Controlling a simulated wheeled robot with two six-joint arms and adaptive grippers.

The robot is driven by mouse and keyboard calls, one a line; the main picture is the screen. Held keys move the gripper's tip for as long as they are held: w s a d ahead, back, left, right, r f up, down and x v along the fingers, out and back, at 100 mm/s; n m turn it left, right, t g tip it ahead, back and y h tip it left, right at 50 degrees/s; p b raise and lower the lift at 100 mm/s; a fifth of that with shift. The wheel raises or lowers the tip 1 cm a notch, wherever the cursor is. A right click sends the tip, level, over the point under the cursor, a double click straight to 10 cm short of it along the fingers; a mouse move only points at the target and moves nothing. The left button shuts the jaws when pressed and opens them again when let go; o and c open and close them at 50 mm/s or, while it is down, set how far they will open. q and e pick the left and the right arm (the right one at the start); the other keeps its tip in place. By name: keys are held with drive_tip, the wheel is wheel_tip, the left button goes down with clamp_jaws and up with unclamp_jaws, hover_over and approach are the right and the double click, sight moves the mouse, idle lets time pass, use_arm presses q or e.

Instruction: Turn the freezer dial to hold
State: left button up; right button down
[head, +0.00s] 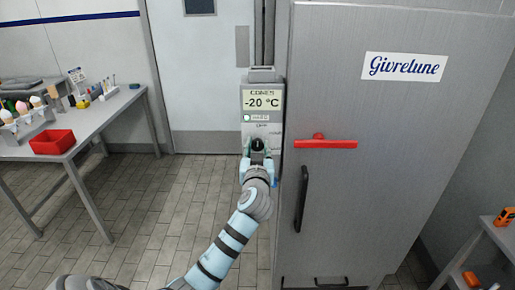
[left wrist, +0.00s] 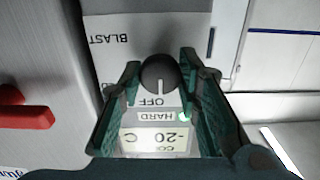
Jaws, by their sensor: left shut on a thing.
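The freezer dial (left wrist: 158,72) is a round dark knob with a white pointer line, on a pale control panel (head: 262,103) beside the freezer. In the left wrist view, which is upside down, the pointer faces the word OFF. HARD, with a lit green lamp, and BLAST also read there; no HOLD label is readable. The display reads -20 °C. My left gripper (head: 257,149) is shut on the dial, one finger on each side of it in the left wrist view (left wrist: 159,78). My right gripper is not in view.
The grey freezer (head: 400,180) stands right of the panel, with a red bar (head: 325,144) and a black handle (head: 302,200). A table (head: 100,112) at left holds a red bin (head: 53,142) and cones. Tiled floor lies clear between.

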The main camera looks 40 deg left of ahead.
use_arm(q)
drive_tip(key=m+p, duration=0.3)
drive_tip(key=m, duration=0.3)
drive_tip(key=m+p, duration=0.1)
drive_tip(key=m, duration=0.2)
drive_tip(key=shift+p, duration=0.3)
drive_tip(key=shift+m+p, duration=0.5)
drive_tip(key=shift+m, duration=0.8)
drive_tip(key=o, duration=1.1)
drive_tip(key=shift+o, duration=0.2)
